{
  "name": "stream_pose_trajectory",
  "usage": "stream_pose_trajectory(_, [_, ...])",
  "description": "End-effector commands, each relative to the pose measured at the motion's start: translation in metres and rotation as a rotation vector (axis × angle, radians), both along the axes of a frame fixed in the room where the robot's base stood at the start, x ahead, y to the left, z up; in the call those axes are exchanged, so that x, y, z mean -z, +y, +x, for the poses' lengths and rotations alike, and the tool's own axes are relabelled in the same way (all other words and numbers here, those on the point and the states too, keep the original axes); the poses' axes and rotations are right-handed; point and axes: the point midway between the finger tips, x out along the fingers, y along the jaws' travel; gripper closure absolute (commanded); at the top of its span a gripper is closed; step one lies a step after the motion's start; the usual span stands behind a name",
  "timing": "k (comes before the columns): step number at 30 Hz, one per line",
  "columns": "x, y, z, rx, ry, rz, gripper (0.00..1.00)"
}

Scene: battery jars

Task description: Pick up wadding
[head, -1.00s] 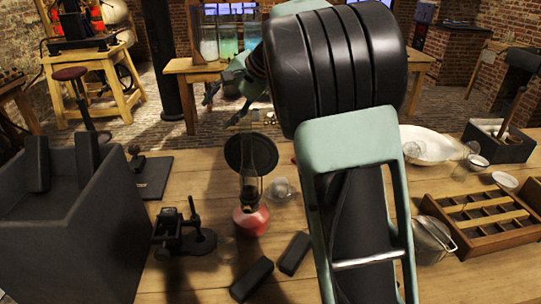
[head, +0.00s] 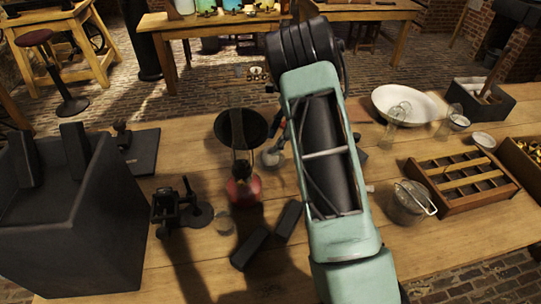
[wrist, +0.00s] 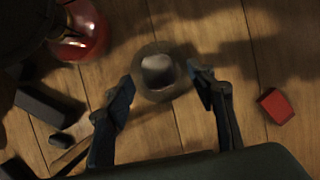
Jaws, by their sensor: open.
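The wadding (wrist: 158,70) looks like a pale grey lump in a small round clear dish (wrist: 160,92) on the wooden table in the wrist view. In the head view the dish with its pale lump (head: 271,157) is just left of my arm and right of the red lamp. My gripper (wrist: 161,78) is open and empty, pointing down at the table. In the wrist view its two fingers lie to the left and right of the dish. I cannot tell the height of the fingertips above it. In the head view my arm mostly hides the gripper.
A red lamp (head: 243,190) with a dark round disc stands close left of the dish. Two dark blocks (head: 262,240) lie in front. A small red block (wrist: 275,106) lies right in the wrist view. A lidded pot (head: 408,203) and divided wooden tray (head: 468,182) stand right.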

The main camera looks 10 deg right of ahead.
Motion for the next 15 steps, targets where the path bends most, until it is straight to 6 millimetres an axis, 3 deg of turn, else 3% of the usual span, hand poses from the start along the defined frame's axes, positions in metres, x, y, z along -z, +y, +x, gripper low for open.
stream_pose_trajectory(15, [0.052,0.017,-0.006,-0.001,-0.003,-0.001,0.49])
